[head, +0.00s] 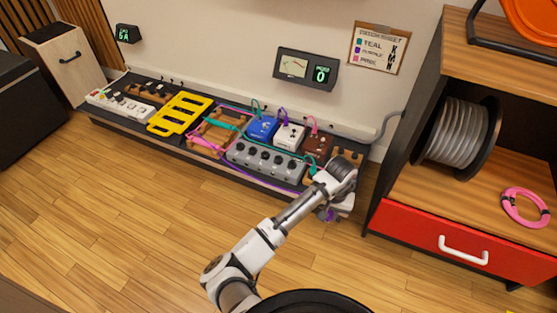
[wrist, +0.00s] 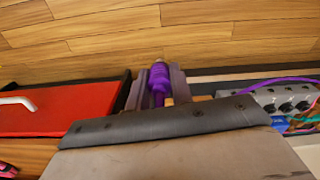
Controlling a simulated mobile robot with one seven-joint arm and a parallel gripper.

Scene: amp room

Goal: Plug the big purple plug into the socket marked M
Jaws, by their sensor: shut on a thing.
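The big purple plug (wrist: 159,78) is between the two fingers of my gripper (wrist: 157,84) in the wrist view. Its metal tip points away from the wrist, over the wood floor. In the head view my gripper (head: 335,211) is just off the front right end of the pedalboard, with a bit of the purple plug (head: 327,215) showing. The grey socket box (head: 262,161) with a row of dark round openings sits on the board, left of my gripper; it also shows in the wrist view (wrist: 283,96). I cannot read any M on it.
The pedalboard (head: 120,120) also holds a yellow pedal (head: 180,114), a blue pedal (head: 263,128) and a white pedal (head: 289,136). Purple, teal and pink cables cross it. A red drawer (head: 428,238) stands close at right. Open floor (head: 130,220) lies in front.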

